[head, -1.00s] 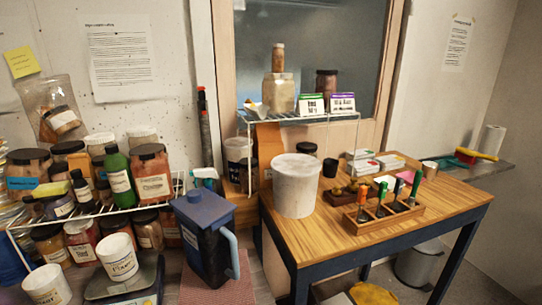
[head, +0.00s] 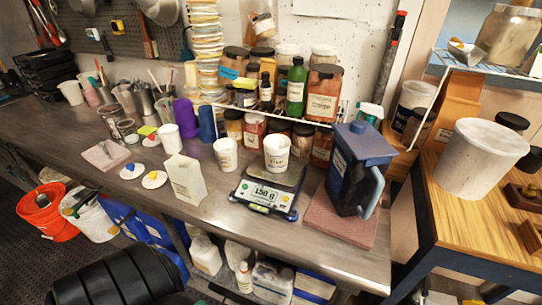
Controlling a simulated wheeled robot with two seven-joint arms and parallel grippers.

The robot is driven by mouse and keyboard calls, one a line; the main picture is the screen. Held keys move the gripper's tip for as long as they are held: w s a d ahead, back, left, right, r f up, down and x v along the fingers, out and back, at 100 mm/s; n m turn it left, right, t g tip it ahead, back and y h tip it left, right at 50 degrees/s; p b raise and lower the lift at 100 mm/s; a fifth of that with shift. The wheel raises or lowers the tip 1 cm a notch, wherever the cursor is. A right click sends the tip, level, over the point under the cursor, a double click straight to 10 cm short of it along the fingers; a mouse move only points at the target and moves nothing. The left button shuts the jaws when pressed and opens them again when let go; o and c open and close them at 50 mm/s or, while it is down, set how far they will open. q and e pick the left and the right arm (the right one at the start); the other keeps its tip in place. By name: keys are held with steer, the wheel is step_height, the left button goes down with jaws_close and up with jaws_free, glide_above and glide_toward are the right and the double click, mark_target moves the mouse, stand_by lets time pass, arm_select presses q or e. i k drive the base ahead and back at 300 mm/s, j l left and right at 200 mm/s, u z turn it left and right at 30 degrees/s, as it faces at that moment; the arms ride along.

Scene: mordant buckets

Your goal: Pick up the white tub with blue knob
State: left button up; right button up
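A small round white piece with a blue knob (head: 131,171) lies low on the metal bench at the left. Close to its right is a similar white piece with a yellow knob (head: 154,180). I cannot tell whether either is a lid or a shallow tub. White cups stand nearby: one on the bench (head: 226,155), one on the scale (head: 276,155), and a plain one (head: 170,139) near the knobbed pieces. No knob shows on these cups. Neither of my grippers is in view.
A white open container (head: 184,180), a digital scale (head: 268,192) and a dark blue jug (head: 354,170) stand along the bench. A large white bucket (head: 482,160) is on the wooden table. Orange (head: 42,208) and white (head: 90,218) buckets sit on the floor at left.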

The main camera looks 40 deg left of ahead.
mark_target(277, 147)
steer(key=u, duration=1.25)
